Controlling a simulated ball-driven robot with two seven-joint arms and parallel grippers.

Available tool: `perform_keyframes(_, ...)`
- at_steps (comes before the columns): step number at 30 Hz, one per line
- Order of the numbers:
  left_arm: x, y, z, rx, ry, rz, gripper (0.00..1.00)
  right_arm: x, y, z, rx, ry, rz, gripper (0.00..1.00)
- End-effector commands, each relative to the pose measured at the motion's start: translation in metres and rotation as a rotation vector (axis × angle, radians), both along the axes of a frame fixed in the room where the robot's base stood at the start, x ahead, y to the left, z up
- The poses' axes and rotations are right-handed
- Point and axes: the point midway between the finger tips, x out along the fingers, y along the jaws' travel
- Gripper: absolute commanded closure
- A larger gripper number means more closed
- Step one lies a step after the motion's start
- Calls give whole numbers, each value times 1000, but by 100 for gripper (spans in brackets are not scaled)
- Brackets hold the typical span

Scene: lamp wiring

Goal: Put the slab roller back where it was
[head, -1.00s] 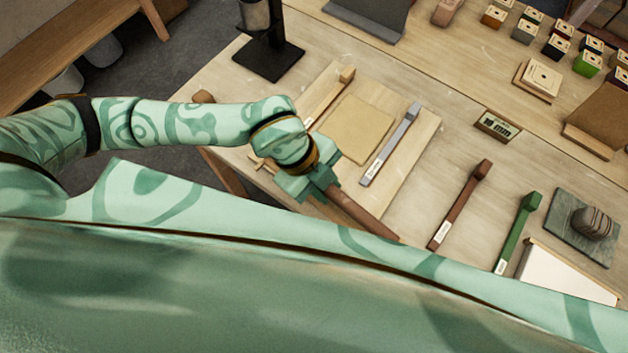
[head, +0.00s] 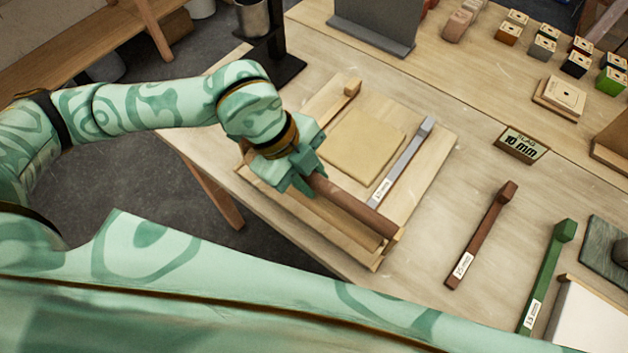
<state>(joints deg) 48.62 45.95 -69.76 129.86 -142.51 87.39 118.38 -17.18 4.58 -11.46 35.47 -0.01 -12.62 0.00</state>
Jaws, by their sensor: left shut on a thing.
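The slab roller (head: 350,205) is a brown wooden cylinder. My left gripper (head: 305,172) is shut on its left end. The roller slants down to the right across the near side of the wooden board (head: 432,160), over a pale wooden rack (head: 378,262) at the table's front edge. I cannot tell whether it rests in the rack or hangs just above it. A tan clay slab (head: 362,146) lies on the board between a wooden strip (head: 325,108) and a grey strip (head: 402,160). My right gripper is not in view.
A sign reading 10 mm (head: 521,144) stands right of the board. A brown strip (head: 482,236) and a green strip (head: 547,277) lie farther right on the table. A dark stand (head: 278,66) is at the back left. Several small colored blocks sit at the back right.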

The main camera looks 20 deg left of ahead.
Motion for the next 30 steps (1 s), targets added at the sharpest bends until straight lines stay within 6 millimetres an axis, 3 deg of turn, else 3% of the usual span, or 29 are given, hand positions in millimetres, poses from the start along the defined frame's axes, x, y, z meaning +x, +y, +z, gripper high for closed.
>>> perform_keyframes(6, 25, 4, -32, -1, -1, -1, 100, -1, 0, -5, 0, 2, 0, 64)
perform_keyframes(11, 33, 5, -41, -2, -1, -1, 100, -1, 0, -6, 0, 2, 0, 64)
perform_keyframes(18, 35, 5, -71, -2, 0, -2, 100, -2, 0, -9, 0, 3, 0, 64)
perform_keyframes(29, 35, 5, -75, -2, -1, -2, 100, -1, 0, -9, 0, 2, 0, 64)
perform_keyframes(30, 34, 5, -76, 0, 2, -2, 69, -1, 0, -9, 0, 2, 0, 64)
